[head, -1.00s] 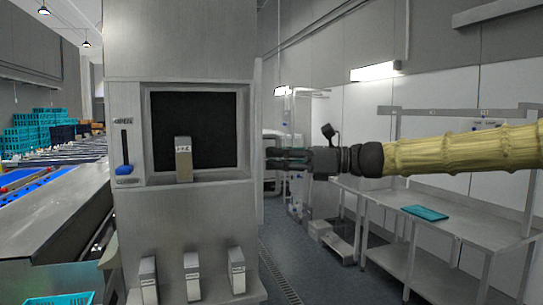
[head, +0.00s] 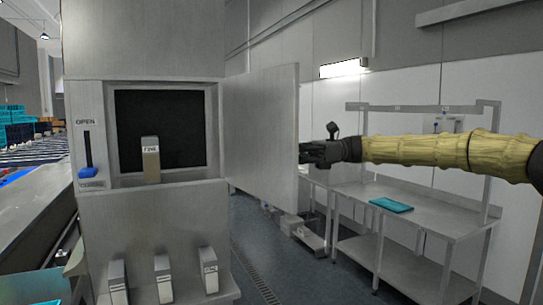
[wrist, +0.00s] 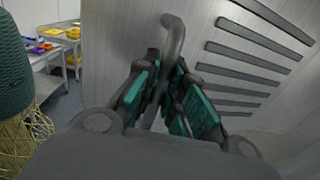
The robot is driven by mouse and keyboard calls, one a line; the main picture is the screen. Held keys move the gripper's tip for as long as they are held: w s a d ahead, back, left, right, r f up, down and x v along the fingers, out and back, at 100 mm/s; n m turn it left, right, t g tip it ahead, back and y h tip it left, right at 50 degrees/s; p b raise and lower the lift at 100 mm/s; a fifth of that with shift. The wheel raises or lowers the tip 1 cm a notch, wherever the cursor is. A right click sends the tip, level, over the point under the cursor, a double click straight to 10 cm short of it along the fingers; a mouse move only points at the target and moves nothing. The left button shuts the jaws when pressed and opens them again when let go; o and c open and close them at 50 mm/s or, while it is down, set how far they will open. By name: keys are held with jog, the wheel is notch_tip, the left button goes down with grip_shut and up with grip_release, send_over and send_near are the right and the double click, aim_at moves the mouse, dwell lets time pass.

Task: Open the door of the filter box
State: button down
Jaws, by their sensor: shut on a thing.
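The filter box (head: 203,85) is a tall grey cabinet at the left in the head view, with a dark square opening (head: 130,118). Its door (head: 265,130) is hinged on the right of the opening and stands swung well out. My gripper (head: 305,155) is at the door's free edge in the head view. In the wrist view my gripper (wrist: 165,95) is shut on the grey bent door handle (wrist: 174,35), with the teal finger pads on either side of it. The slotted door face (wrist: 245,60) fills the right of that view. The handle is hidden in the head view.
A filter block labelled "FINE" (head: 151,160) stands at the opening's sill. A blue lever (head: 87,172) is beside it, under "OPEN". Several similar blocks (head: 163,278) stand below. A steel bench (head: 430,228) with a teal tray (head: 391,205) is at the right. Floor (head: 250,235) shows between.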

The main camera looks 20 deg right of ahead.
jog(key=shift+w+d, duration=0.1)
jog(key=shift+d, duration=0.1)
dwell(0.3)
jog(key=c, duration=1.8)
grip_release()
jog(key=shift+o, duration=0.2)
jog(key=w+d, duration=0.1)
jog(key=d, duration=1.1)
jog(key=shift+f, duration=0.1)
